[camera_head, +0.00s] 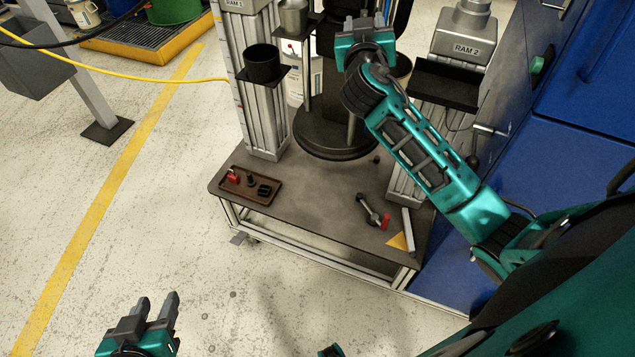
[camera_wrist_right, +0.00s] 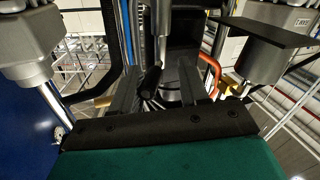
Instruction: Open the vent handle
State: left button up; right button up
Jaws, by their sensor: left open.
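My left gripper (camera_head: 155,305) is open and empty above the floor at the bottom left of the head view, away from the bench. My right arm reaches up from the right, with its gripper (camera_head: 365,22) in front of the dark central pump column (camera_head: 326,70). In the right wrist view the two fingers of this gripper (camera_wrist_right: 157,78) stand apart. A dark rod-like part (camera_wrist_right: 150,80), possibly the vent handle, shows between them. I cannot tell whether the fingers touch it. No part is clearly recognisable as the vent handle in the head view.
The bench (camera_head: 310,190) carries a brown tray (camera_head: 262,199) of small parts and a wrench-like tool (camera_head: 368,210). The RAM 1 column (camera_head: 262,120) and RAM 2 unit (camera_head: 462,45) flank the pump. A blue cabinet (camera_head: 585,100) stands right.

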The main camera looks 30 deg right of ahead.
jog(key=m+g+h, duration=0.1)
jog(key=w+a+m+g+h, duration=0.1)
jog(key=m+g+h, duration=0.1)
jog(key=shift+a+h, duration=0.1)
jog(key=shift+h, duration=0.2)
jog(key=shift+s+a+m+g+h, duration=0.15)
jog(key=shift+a+m+g+h, duration=0.15)
jog(key=v, duration=1.3)
jog(key=s+a+f+n+y+p, duration=0.1)
jog(key=s+a+f+n+y, duration=0.1)
jog(key=f, duration=0.5)
jog(key=s+a+f+n+y+p, duration=0.1)
jog(key=s+a+f+n+y, duration=0.1)
jog(key=f+n+y, duration=0.3)
jog(key=s+a+f+n+y+p, duration=0.1)
jog(key=s+a+f+n+y, duration=0.1)
jog(key=f+y, duration=0.4)
jog(key=shift+s+f+n+g, duration=0.4)
jog(key=shift+s+f+n, duration=0.3)
jog(key=shift+s+f, duration=0.8)
jog(key=shift+w+f, duration=0.25)
jog(key=shift+c, duration=0.2)
